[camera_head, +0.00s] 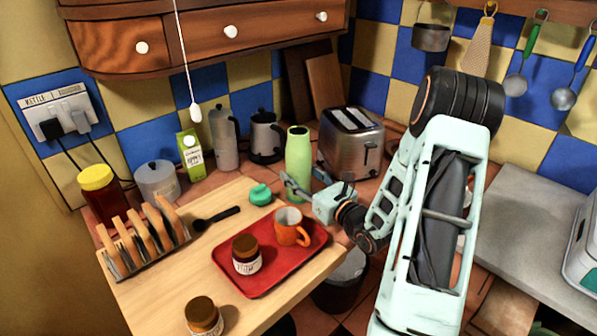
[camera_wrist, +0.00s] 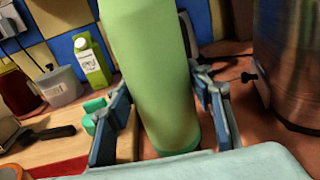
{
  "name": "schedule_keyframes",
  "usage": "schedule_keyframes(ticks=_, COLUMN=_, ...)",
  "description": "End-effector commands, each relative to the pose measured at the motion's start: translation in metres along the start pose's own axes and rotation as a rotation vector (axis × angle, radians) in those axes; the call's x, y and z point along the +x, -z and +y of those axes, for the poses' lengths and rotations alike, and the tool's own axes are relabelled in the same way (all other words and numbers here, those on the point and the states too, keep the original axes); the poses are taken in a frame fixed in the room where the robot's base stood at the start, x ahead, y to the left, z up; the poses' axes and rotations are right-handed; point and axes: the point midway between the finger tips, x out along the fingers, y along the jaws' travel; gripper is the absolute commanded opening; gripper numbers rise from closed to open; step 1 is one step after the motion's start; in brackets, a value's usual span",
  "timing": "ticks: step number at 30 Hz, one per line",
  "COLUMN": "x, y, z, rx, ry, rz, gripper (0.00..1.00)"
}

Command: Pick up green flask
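The green flask (camera_head: 298,164) stands upright and without a lid towards the back of the counter, left of the toaster. It fills the middle of the wrist view (camera_wrist: 158,75), where its top is cut off. My gripper (camera_head: 304,180) reaches the flask from the front right, with its fingers spread on either side of the lower body. In the wrist view my gripper (camera_wrist: 162,88) has one finger left and one right of the flask. A gap shows beside the left finger; the right finger is very close, and I cannot tell if it touches.
The metal toaster (camera_head: 351,142) stands close on the right. A wooden board (camera_head: 160,283) at front left bears a red tray (camera_head: 262,283) with an orange mug (camera_head: 290,226), jars and a toast rack (camera_head: 145,240). A green lid (camera_head: 260,194) lies near the flask. A carton (camera_head: 190,156) and canisters stand behind.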

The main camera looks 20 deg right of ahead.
Motion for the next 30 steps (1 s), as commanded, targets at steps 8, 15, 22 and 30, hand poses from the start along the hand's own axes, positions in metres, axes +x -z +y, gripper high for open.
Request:
schedule_keyframes(ticks=8, x=0.0, y=0.0, z=0.0, rx=0.0, ry=0.0, rz=0.0, gripper=0.15)
schedule_keyframes(ticks=15, x=0.0, y=-0.002, z=0.0, rx=-0.001, ry=0.0, rz=-0.003, gripper=0.04)
schedule_keyframes(ticks=22, x=0.0, y=-0.003, z=0.0, rx=-0.001, ry=0.0, rz=-0.003, gripper=0.04)
schedule_keyframes(ticks=30, x=0.0, y=-0.017, z=0.0, rx=-0.003, ry=0.0, rz=-0.004, gripper=0.04)
